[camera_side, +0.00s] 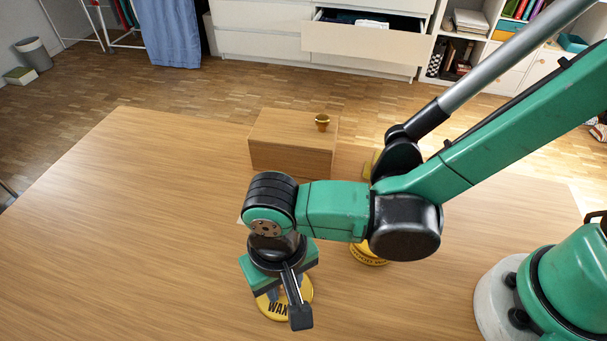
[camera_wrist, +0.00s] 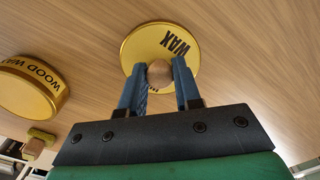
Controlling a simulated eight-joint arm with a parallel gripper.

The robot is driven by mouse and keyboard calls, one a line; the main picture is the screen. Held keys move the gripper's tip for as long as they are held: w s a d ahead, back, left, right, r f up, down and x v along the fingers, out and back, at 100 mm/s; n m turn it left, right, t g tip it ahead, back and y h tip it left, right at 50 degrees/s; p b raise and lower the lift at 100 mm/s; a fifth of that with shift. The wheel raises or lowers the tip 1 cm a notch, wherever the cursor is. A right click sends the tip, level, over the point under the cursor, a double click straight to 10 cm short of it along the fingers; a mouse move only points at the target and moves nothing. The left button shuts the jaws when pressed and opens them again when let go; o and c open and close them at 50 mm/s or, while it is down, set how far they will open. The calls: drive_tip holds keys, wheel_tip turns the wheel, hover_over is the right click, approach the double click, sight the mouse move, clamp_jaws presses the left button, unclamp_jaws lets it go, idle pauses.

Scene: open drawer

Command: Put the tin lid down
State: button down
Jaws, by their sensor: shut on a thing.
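The tin lid (camera_wrist: 180,32) is a round gold disc printed "WAX" with a round wooden knob (camera_wrist: 159,74) on it. In the wrist view my gripper (camera_wrist: 158,82) has its two blue fingers on either side of the knob, shut on it. In the side view the lid (camera_side: 304,293) lies low under my gripper (camera_side: 275,294), which partly covers it; I cannot tell whether it touches the table. A gold tin marked "WOOD WAX" (camera_wrist: 30,88) stands apart from the lid; my arm hides most of it in the side view (camera_side: 370,259).
A yellow thing (camera_side: 368,168) is mostly hidden behind my arm. The table (camera_side: 130,230) is clear to the left. An open drawer (camera_side: 360,40) is beyond it.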

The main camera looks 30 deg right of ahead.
drive_tip(key=c, duration=0.6)
unclamp_jaws()
drive_tip(key=shift+f, duration=0.1)
wheel_tip(320, 180, up, 12)
drive_tip(key=w+d+t, duration=0.3)
drive_tip(key=d, duration=0.9)
drive_tip(key=w+d+r+t, duration=0.1)
drive_tip(key=w+d+t, duration=0.2)
drive_tip(key=d, duration=1)
drive_tip(key=shift+d+t, duration=0.25)
drive_tip(key=shift+t, duration=0.35)
